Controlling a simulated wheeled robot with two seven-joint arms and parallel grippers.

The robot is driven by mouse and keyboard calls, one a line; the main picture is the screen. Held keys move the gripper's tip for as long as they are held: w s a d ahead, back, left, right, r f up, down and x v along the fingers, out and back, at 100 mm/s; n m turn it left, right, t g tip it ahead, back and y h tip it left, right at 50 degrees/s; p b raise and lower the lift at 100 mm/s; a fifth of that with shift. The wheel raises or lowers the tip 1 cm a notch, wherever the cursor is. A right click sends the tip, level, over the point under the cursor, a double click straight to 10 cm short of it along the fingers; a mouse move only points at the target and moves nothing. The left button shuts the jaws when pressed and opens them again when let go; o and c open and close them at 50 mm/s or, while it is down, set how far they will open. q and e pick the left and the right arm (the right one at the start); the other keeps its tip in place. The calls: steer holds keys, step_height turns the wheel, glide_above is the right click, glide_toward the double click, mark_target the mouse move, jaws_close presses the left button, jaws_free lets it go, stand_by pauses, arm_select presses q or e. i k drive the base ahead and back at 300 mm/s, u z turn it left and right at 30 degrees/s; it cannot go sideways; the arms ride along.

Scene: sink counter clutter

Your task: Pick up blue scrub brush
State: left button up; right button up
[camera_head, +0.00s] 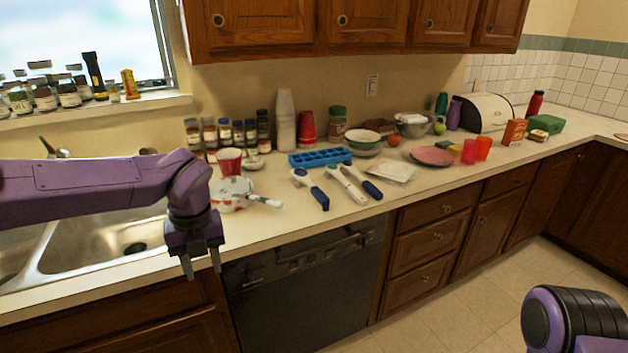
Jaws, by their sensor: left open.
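Several brush-like tools lie side by side on the counter (270,222). The left one (312,190) has a pale head and a dark blue handle. The middle one (346,185) is mostly white. The right one (363,184) also has a dark blue handle. I cannot tell for sure which is the blue scrub brush. My left gripper (202,268) points down with its fingers apart and empty, by the counter's front edge at the sink, left of the tools. My right gripper is out of view.
A white bowl (228,196) with a utensil across it and a red cup (229,162) stand between my left arm and the tools. A blue ice tray (320,158) lies behind the tools. The sink (105,240) is at left. Bare counter lies in front of the tools.

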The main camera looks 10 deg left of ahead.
mark_target(300, 175)
steer(key=z, duration=0.5)
steer(key=i, duration=1.75)
steer(key=u, duration=0.65)
